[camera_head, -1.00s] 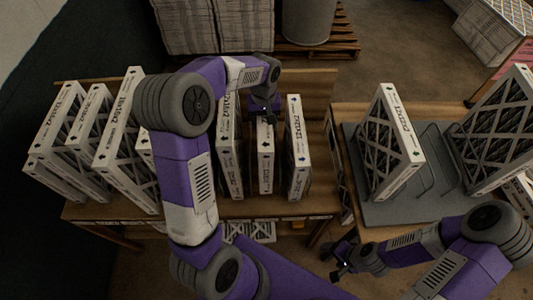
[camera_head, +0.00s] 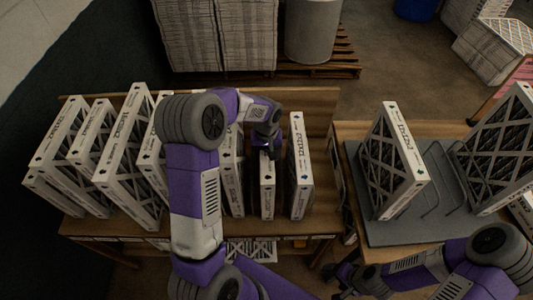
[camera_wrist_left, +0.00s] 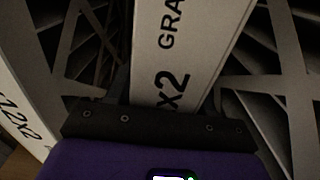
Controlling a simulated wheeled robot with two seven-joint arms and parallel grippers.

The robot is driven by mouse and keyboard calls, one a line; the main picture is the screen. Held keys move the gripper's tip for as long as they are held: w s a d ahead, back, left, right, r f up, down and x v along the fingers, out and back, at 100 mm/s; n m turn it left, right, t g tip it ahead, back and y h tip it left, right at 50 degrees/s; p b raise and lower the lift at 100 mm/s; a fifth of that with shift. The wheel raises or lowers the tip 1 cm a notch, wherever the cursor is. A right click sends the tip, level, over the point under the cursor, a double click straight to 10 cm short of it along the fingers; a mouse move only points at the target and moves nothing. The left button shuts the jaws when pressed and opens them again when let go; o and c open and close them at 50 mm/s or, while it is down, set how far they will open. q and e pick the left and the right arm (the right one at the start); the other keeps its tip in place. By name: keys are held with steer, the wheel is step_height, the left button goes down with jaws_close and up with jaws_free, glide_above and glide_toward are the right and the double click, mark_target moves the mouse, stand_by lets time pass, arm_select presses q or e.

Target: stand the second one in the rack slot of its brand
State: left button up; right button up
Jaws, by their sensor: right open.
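My left gripper (camera_head: 267,152) is over the upper end of a white-edged boxed filter (camera_head: 267,188) in the middle row on the left table. In the left wrist view, that filter's edge (camera_wrist_left: 180,55), printed "x2" and "GRA", lies right in front of the gripper's dark bar. The fingers are mostly hidden, so whether they grip it is unclear. A grey rack base with wire dividers (camera_head: 437,185) is on the right table. One filter (camera_head: 405,150) stands upright at its left, and a larger one (camera_head: 500,145) at its right. My right gripper (camera_head: 345,281) is open and empty, low in front of the tables.
Another filter (camera_head: 301,165) stands close to the right of the gripped-at one. Several filters (camera_head: 120,150) stand at the left end of the left table (camera_head: 185,228). A gap separates the two tables. Stacked cartons and a drum (camera_head: 312,30) on a pallet are behind.

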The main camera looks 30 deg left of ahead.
arm_select(q)
steer(key=o, duration=0.4)
steer(key=shift+o, duration=0.2)
steer(key=shift+r, duration=0.55)
step_height(320, 180, up, 11)
steer(key=shift+r+p, duration=0.15)
steer(key=shift+p, duration=0.75)
